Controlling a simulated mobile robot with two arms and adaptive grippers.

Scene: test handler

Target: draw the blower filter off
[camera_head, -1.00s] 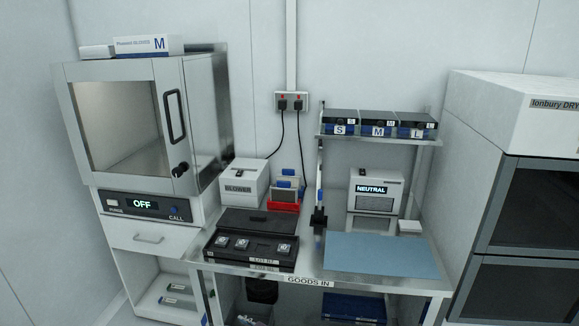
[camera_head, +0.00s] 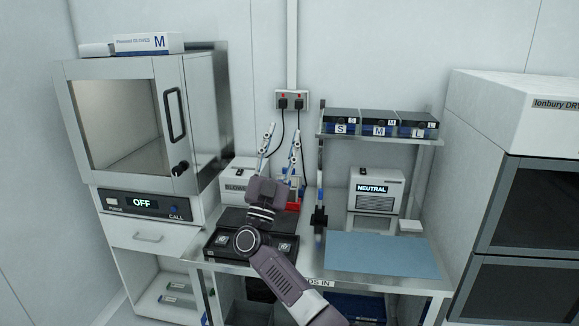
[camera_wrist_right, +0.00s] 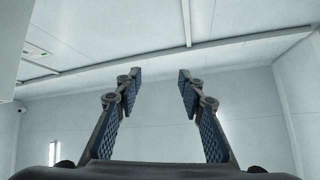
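The blower (camera_head: 237,186) is a white box with a BLOWER label, at the back left of the steel bench; my right arm covers part of it. I cannot make out its filter as a separate part. My right gripper (camera_head: 284,131) points up, fingers spread, in front of the blower and holder in the picture. The right wrist view shows it open and empty (camera_wrist_right: 157,82), with only wall and ceiling beyond. My left gripper is not in view.
A black tray (camera_head: 221,254) lies at the bench front, partly behind my arm. A blue mat (camera_head: 385,255) lies clear at right, before the NEUTRAL unit (camera_head: 374,190). A shelf (camera_head: 375,138) holds S, M, L boxes. A glass-doored cabinet (camera_head: 121,120), its display reading OFF, stands left.

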